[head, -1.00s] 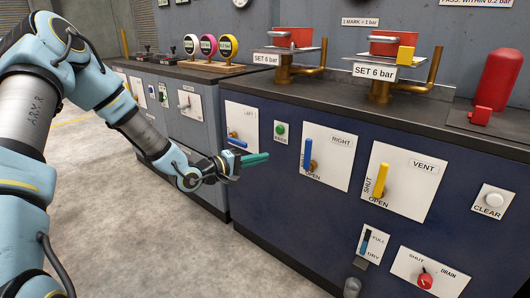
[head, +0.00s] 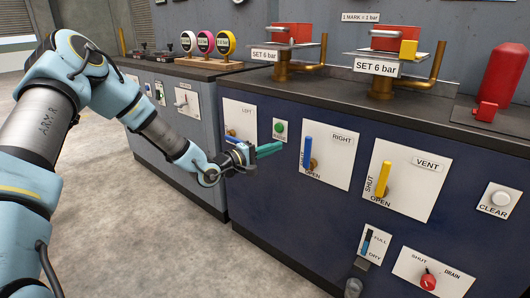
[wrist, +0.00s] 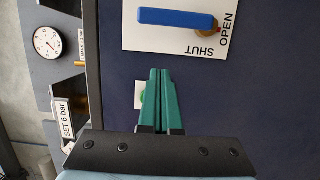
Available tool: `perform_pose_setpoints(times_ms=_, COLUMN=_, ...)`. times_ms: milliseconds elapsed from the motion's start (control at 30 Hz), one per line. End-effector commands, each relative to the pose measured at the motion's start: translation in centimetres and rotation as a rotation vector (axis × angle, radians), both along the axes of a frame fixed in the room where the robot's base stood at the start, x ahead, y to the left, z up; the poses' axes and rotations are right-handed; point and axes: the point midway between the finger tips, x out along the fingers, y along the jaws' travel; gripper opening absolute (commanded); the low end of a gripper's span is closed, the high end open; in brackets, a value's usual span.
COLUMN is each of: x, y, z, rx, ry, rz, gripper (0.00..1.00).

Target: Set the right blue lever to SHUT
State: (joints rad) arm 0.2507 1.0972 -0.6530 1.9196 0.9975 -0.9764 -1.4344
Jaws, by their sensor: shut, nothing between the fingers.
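The right blue lever (head: 308,152) stands upright on its white RIGHT panel (head: 341,160), its handle pointing up from a brass pivot. OPEN is printed below the pivot. In the turned wrist view the lever (wrist: 176,18) lies level across the top of the picture, with SHUT beside the pivot and OPEN at its end. My gripper (head: 283,145) is shut and empty, left of the lever and apart from it. Its teal fingers (wrist: 160,72) are pressed together in the wrist view, pointing toward the panel's edge.
A green button (head: 280,127) is near my fingers; in the wrist view they partly cover it. My gripper partly hides the LEFT panel (head: 238,112). A yellow VENT lever (head: 382,180) stands to the right. The counter edge (head: 350,125) runs above the panels.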

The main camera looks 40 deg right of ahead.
Motion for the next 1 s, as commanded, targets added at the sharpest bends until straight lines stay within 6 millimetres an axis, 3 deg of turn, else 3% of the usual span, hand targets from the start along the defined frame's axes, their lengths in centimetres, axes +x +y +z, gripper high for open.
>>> perform_pose_setpoints(times_ms=200, x=-0.2, y=-4.4, z=0.0, rx=0.0, ry=0.0, rz=-0.002, gripper=0.0)
perform_pose_setpoints(times_ms=300, x=-2.0, y=-4.5, z=0.0, rx=0.002, ry=0.002, rz=-0.003, gripper=0.0)
perform_pose_setpoints(times_ms=500, x=-3.6, y=-4.9, z=0.0, rx=0.001, ry=0.0, rz=-0.001, gripper=0.0)
perform_pose_setpoints(times_ms=1000, x=-3.8, y=-5.0, z=0.0, rx=0.002, ry=-0.006, rz=0.001, gripper=0.0)
